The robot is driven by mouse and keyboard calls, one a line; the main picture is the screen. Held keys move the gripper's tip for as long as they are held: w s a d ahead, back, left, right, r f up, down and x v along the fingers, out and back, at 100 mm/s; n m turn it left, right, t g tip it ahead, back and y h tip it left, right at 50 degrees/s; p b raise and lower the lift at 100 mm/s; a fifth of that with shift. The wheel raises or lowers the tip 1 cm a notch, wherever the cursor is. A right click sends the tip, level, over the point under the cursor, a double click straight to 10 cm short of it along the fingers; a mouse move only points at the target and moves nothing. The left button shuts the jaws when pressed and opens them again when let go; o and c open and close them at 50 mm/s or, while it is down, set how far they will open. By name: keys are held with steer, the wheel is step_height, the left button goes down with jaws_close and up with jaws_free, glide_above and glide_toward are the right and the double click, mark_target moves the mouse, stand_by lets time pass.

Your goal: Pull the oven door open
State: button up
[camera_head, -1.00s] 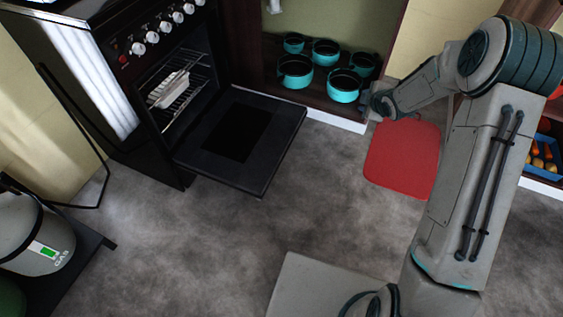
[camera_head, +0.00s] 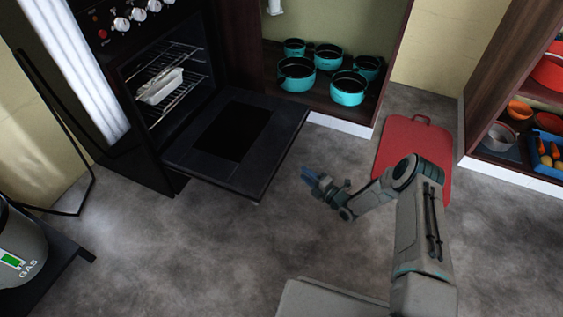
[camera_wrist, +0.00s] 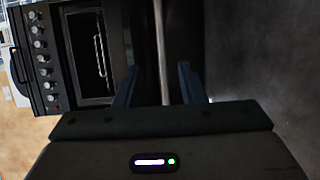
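The black oven (camera_head: 160,60) stands at the upper left in the head view, a wire rack and a pale tray (camera_head: 160,87) inside. Its door (camera_head: 190,155) is folded down, roughly level, with a dark window facing up. My gripper (camera_head: 308,176) is just right of the door's outer edge, apart from it. In the wrist view, the oven (camera_wrist: 85,50) appears sideways at left. My gripper's two fingers (camera_wrist: 160,85) are spread, and a pale, thin bar shows between them in the picture. Whether it is the door handle or edge, and its depth, I cannot tell.
A low cabinet (camera_head: 325,107) with several teal pots stands right of the oven. A red board (camera_head: 410,140) lies beyond my arm. Shelves (camera_head: 475,130) stand at the right, a gas cylinder (camera_head: 20,240) at lower left. The floor before the door is clear.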

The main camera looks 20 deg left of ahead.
steer(key=b+x, duration=0.5)
steer(key=x, duration=0.8)
steer(key=shift+w+a+f+b, duration=0.1)
steer(key=shift+a+b, duration=0.2)
steer(key=shift+a, duration=0.1)
jaws_close()
